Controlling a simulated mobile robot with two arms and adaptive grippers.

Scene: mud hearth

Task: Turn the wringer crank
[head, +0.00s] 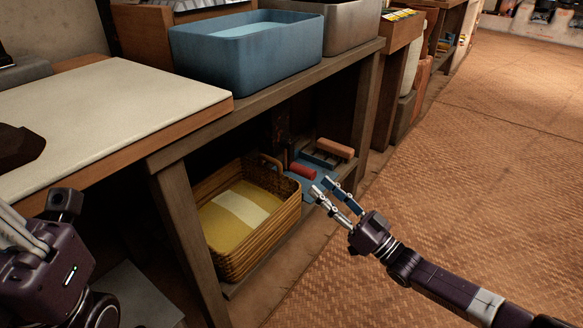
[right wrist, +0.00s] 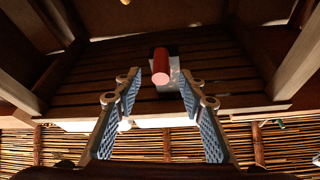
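A red cylindrical grip, apparently the crank handle (head: 302,171), shows on the low shelf under the bench, beside a blue piece that looks like part of the wringer (head: 314,185). My right gripper (head: 321,185) is open, its fingers reaching toward the handle from the front right. In the right wrist view the red handle (right wrist: 160,66) stands ahead of the fingertips, roughly centred between them and not gripped. A grey plate shows behind it; the crank arm is not clear. My left gripper (head: 40,265) is at the lower left, its fingertips not clearly shown.
A wicker basket (head: 274,228) with yellow and cream cloth sits left of the handle on the shelf. A brownish block (head: 335,148) lies behind. A blue basin (head: 247,53) stands on the bench above. Bench legs frame the opening; the woven floor (head: 470,150) on the right is clear.

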